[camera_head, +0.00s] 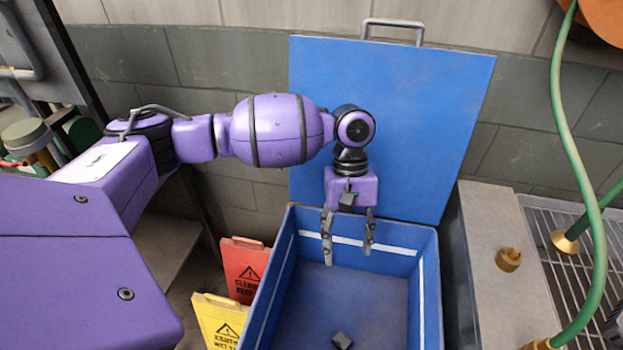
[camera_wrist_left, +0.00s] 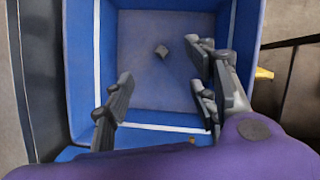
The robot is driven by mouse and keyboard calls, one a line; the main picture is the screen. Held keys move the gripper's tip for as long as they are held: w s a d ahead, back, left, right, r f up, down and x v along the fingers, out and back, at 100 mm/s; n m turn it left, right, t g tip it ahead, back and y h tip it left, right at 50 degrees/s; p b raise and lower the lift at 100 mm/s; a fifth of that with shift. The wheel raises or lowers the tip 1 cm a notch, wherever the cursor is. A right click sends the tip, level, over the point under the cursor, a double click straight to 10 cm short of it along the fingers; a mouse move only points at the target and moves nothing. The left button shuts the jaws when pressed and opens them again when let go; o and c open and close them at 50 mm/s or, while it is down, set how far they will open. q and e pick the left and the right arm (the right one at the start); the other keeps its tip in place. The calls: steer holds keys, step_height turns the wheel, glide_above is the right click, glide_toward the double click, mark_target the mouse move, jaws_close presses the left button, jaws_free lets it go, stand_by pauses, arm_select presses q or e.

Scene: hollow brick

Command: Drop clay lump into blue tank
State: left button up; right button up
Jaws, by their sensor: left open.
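The blue tank (camera_head: 431,285) stands with its lid (camera_head: 405,120) raised against the wall behind it. My left gripper (camera_head: 348,248) points down over the back part of the tank opening. My right gripper is not in view.
A red sign (camera_head: 243,268) and a yellow sign (camera_head: 217,318) stand left of the tank. A grey ledge with a small brass fitting (camera_head: 508,259) is on the right, beside a metal grate and a green hose (camera_head: 577,150).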

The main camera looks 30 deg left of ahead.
arm_select(q)
steer(key=v, duration=0.5)
steer(key=shift+w+r, duration=0.15)
steer(key=shift+r, duration=0.2)
steer(key=shift+a+f, duration=0.1)
